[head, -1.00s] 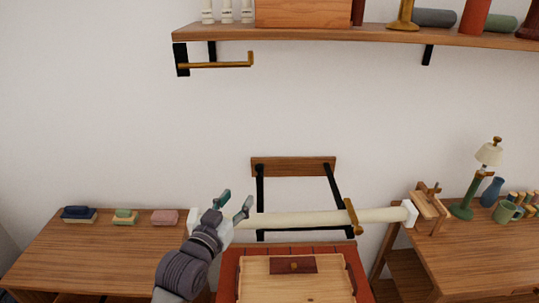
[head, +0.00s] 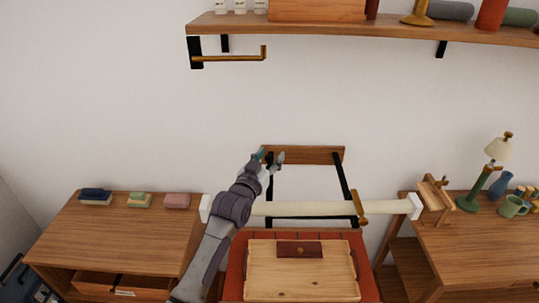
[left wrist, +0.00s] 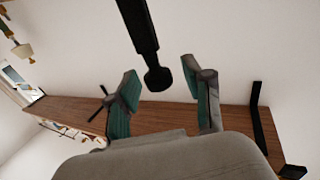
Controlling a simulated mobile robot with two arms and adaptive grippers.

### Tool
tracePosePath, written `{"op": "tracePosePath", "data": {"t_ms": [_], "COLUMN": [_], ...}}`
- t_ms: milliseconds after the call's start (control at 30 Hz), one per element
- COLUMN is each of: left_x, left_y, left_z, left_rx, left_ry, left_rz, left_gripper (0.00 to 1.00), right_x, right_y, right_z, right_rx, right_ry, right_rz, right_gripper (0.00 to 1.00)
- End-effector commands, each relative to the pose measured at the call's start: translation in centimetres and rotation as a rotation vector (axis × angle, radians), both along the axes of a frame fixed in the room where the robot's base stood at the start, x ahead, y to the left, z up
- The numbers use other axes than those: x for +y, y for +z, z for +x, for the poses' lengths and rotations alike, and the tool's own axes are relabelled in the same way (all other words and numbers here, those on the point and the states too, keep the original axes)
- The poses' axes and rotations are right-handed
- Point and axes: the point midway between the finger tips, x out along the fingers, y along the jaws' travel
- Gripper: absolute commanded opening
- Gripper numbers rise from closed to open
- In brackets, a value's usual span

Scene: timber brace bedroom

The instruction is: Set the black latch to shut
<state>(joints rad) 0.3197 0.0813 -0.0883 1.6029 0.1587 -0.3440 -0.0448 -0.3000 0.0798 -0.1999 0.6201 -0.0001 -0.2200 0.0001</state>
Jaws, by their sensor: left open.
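In the head view a wooden rail (head: 316,155) is on the wall, with two thin black bars running down from it. I cannot tell for sure which black part is the latch. My left gripper (head: 269,156) is open at the left end of the rail, by the top of the left black bar (head: 271,189). In the left wrist view a black rod (left wrist: 141,32) with a rounded end reaches down between the spread fingers of the left gripper (left wrist: 160,72). Contact cannot be told. My right gripper is not in view.
A pale horizontal beam (head: 310,209) with a brass-coloured clamp (head: 361,207) crosses below the rail. A wooden tray (head: 301,281) lies below it. A shelf (head: 350,33) with a brass hook (head: 235,58) is above. Desks stand left (head: 135,235) and right (head: 470,245). The wall between is clear.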

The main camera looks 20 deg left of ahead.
Motion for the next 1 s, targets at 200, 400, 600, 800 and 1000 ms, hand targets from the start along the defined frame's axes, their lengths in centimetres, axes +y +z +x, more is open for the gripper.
{"op": "tracePosePath", "data": {"t_ms": [200,400,600,800,1000], "left_x": [-0.04,-0.02,-0.02,-0.01,0.01], "left_y": [0.01,0.0,-0.01,-0.02,-0.25], "left_z": [0.14,0.12,0.1,0.1,0.12], "left_rx": [-0.001,-0.001,0.0,0.0,-0.013], "left_ry": [0.0,0.0,0.0,0.0,0.0], "left_rz": [0.0,0.0,0.0,0.0,0.004], "left_gripper": [0.51,0.27,0.0,0.0,0.0], "right_x": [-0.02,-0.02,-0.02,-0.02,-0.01], "right_y": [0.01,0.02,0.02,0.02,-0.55], "right_z": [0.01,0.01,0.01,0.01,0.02], "right_rx": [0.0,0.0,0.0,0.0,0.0], "right_ry": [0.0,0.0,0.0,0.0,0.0], "right_rz": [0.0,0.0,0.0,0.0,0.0], "right_gripper": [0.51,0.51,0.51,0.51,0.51]}}
